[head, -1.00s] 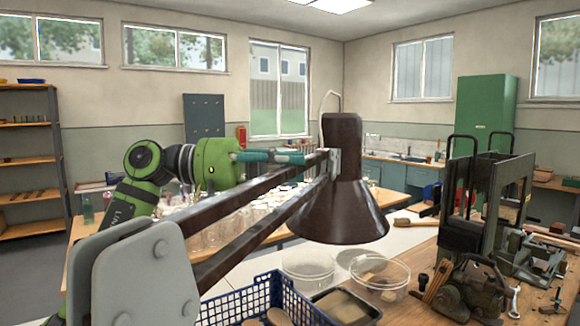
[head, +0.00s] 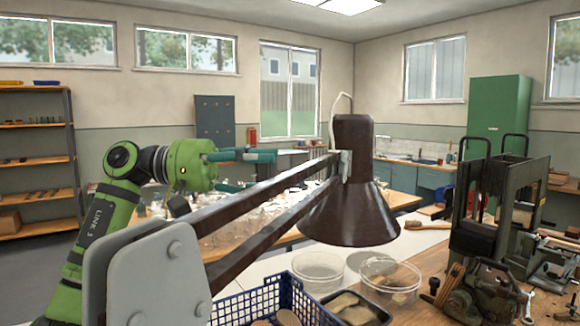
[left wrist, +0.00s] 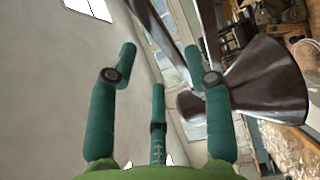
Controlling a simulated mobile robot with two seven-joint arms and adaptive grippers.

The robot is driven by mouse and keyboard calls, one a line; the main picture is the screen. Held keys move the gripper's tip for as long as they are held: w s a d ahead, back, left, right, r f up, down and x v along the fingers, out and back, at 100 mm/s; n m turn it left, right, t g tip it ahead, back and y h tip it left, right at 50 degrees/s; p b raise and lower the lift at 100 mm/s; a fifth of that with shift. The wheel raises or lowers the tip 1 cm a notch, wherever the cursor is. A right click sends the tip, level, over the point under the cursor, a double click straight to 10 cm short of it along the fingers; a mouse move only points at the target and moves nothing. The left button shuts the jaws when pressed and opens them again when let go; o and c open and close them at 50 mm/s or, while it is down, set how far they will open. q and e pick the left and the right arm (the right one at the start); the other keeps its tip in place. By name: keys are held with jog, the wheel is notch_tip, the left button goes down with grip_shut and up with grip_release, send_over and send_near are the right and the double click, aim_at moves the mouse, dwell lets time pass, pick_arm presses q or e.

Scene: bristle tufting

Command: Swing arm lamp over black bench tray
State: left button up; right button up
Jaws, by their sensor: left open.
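The lamp has a dark brown cone shade (head: 350,215) on a two-bar brown arm (head: 262,215) running from a grey plate bracket (head: 135,275) at lower left. The shade hangs mouth down; in the picture it is above and behind the black tray (head: 384,314), which is partly cut off at the bottom edge. My left gripper (head: 258,171) is open and empty, its teal fingers spread, left of the shade near the upper bar. In the left wrist view the open fingers (left wrist: 160,58) point past the shade (left wrist: 262,88), which lies to the right. My right gripper is not visible.
A blue crate (head: 250,305) and glass bowls (head: 385,278) are near the tray. A black press (head: 490,215) and machine parts stand on the wooden bench at right. Glassware crowds the table (head: 300,238) behind the lamp arm.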

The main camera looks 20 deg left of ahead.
pick_arm(q)
jog(key=v, duration=0.6)
dwell(0.3)
